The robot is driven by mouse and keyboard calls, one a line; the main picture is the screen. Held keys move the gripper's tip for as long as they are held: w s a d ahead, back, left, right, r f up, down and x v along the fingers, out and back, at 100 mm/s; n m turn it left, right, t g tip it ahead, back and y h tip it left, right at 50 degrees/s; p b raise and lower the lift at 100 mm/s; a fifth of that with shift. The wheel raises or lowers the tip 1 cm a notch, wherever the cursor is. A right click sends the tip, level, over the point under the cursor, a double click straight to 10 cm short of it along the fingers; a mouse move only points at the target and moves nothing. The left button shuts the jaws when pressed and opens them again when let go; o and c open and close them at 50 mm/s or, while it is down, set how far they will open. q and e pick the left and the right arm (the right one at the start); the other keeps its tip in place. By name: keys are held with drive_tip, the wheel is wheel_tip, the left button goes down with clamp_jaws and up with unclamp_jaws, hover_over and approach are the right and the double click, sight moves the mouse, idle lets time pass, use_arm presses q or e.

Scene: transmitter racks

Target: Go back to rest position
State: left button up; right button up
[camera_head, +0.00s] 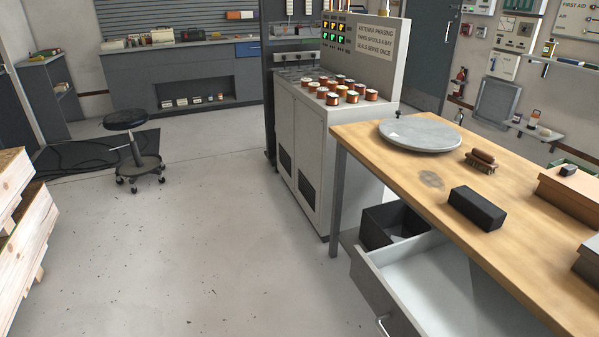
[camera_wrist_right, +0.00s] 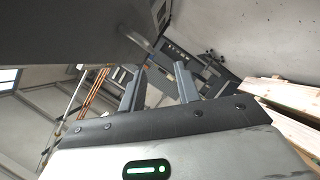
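My right gripper (camera_wrist_right: 158,88) shows in the right wrist view. Its two fingers stand apart with nothing between them, so it is open and empty. It is clear of any surface that I can make out. Neither gripper nor arm shows in the head view, and my left gripper is in no view. The wooden workbench (camera_head: 388,152) stands at the right of the head view. Its drawer (camera_head: 385,292) is pulled open and the visible inside looks empty.
On the bench are a round grey plate (camera_head: 420,135), a black block (camera_head: 477,208) and a brown brush-like item (camera_head: 482,160). A cabinet (camera_head: 306,147) with several coils stands behind. A stool (camera_head: 128,150) and wooden crates (camera_head: 30,235) are at left. The middle floor is clear.

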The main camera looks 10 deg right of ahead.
drive_tip(key=s+a+r+m+g+y, duration=0.1)
drive_tip(key=s+a+r+m+g, duration=0.1)
drive_tip(key=s+r+m+g, duration=0.6)
drive_tip(key=w+a+f+n+t+y, duration=0.1)
drive_tip(key=w+a+f+t, duration=0.3)
drive_tip(key=w, duration=0.5)
drive_tip(key=shift+w+a+f+y, duration=0.15)
drive_tip(key=shift+a+f+y, duration=0.85)
drive_tip(key=shift+f, duration=0.65)
